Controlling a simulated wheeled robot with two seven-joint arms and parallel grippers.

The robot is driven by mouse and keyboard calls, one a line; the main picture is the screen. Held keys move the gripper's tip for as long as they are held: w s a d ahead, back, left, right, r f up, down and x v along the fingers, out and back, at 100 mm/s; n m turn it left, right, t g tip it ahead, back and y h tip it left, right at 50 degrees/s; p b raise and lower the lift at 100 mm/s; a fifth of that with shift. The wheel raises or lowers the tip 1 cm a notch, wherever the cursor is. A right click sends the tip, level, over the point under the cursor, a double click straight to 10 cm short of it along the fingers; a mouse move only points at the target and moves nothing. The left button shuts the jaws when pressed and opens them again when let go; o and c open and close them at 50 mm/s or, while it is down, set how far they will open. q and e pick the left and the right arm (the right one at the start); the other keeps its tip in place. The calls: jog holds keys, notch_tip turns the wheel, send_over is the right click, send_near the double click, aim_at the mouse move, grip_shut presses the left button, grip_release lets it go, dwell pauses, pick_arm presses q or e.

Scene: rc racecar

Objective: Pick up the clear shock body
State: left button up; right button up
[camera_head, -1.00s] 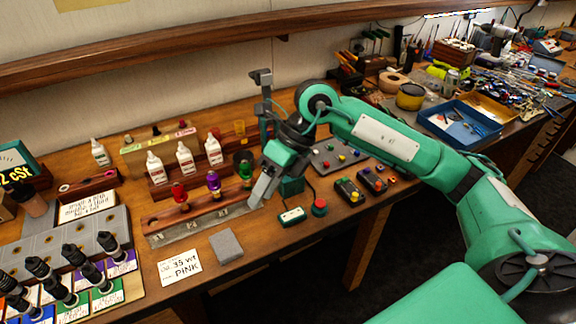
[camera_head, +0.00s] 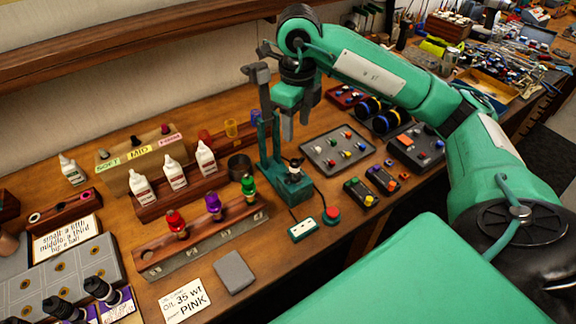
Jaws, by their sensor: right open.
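I cannot pick out the clear shock body for certain. A small pale piece with a dark top (camera_head: 295,168) sits at the green press stand (camera_head: 286,188). Red (camera_head: 204,137), yellow (camera_head: 231,128) and purple (camera_head: 255,117) see-through tubes stand in the rack behind the bottles. My right gripper (camera_head: 296,124) points down above the press stand, beside its upright column. Its grey fingers are apart, and nothing shows between them. My left gripper is out of view.
A wooden rack holds red, purple and green-topped pieces (camera_head: 213,206) in front of white bottles (camera_head: 174,172). A grey block (camera_head: 234,271) and an oil card (camera_head: 185,300) lie at the front edge. A parts tray (camera_head: 338,150) and small boxes (camera_head: 361,192) stand right of the press.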

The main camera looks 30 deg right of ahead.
notch_tip(320, 180, down, 3)
send_over(295, 163)
notch_tip(295, 163, down, 5)
jog(key=f, duration=0.1)
jog(key=f+p, duration=0.1)
jog(key=s+f+p, duration=0.1)
jog(key=f, duration=0.1)
jog(key=shift+a, duration=0.3)
jog(key=shift+f, duration=0.55)
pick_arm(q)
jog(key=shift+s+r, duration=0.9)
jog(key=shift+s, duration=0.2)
pick_arm(e)
grip_shut()
